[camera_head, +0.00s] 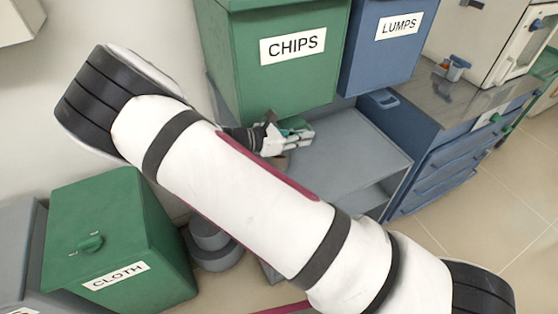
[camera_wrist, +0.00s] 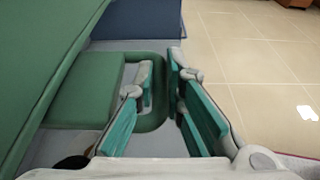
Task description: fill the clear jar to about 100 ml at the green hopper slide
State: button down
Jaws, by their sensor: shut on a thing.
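The green hopper marked CHIPS (camera_head: 290,62) hangs at the top centre of the head view. Its green slide (camera_wrist: 85,92) shows in the wrist view as a flat plate with a looped handle at its right end. My gripper (camera_wrist: 162,68) has one finger inside the loop and one outside it, shut on the handle's bar. In the head view my gripper (camera_head: 304,135) is just under the hopper's lower front edge. I cannot make out the clear jar or its fill level. A brownish shape under my gripper is mostly hidden by my arm.
A grey shelf (camera_head: 362,150) lies below the hopper. A blue LUMPS hopper (camera_head: 388,45) is to the right. A small clear-and-orange item (camera_head: 455,68) stands on the counter by a furnace (camera_head: 492,40). A green CLOTH bin (camera_head: 120,235) is at lower left. Floor at right is clear.

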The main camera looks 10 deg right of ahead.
jog(key=shift+w+a, duration=0.1)
jog(key=shift+w, duration=0.1)
jog(key=c, duration=1.6)
grip_release()
